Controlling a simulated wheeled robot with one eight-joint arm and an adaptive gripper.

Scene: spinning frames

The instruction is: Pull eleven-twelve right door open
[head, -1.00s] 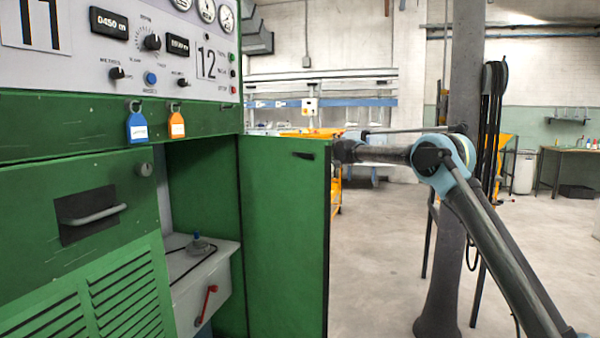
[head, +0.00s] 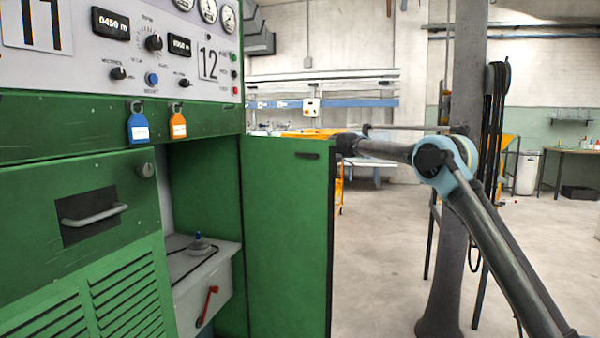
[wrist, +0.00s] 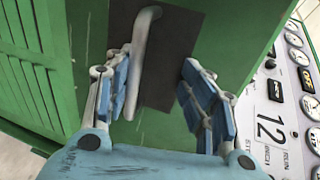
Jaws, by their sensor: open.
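The right door (head: 288,230) of the green cabinet stands swung far out, its inner face toward the head camera. In the wrist view its outer face (wrist: 225,35) shows, with a grey bar handle (wrist: 143,55) over a dark recessed plate (wrist: 172,70). My gripper (wrist: 157,62) is open around the handle, which lies between the fingers, nearer the left one. I cannot tell whether that finger touches it. In the head view my fingers are hidden behind the door, with my arm coming in from the right.
The left door (head: 75,260) is shut and has its own handle (head: 95,214). The open bay holds a grey box with a red lever (head: 207,305). Padlock tags hang above. A dark pillar (head: 466,130) stands behind my arm. Clear floor (head: 380,260) lies right of the door.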

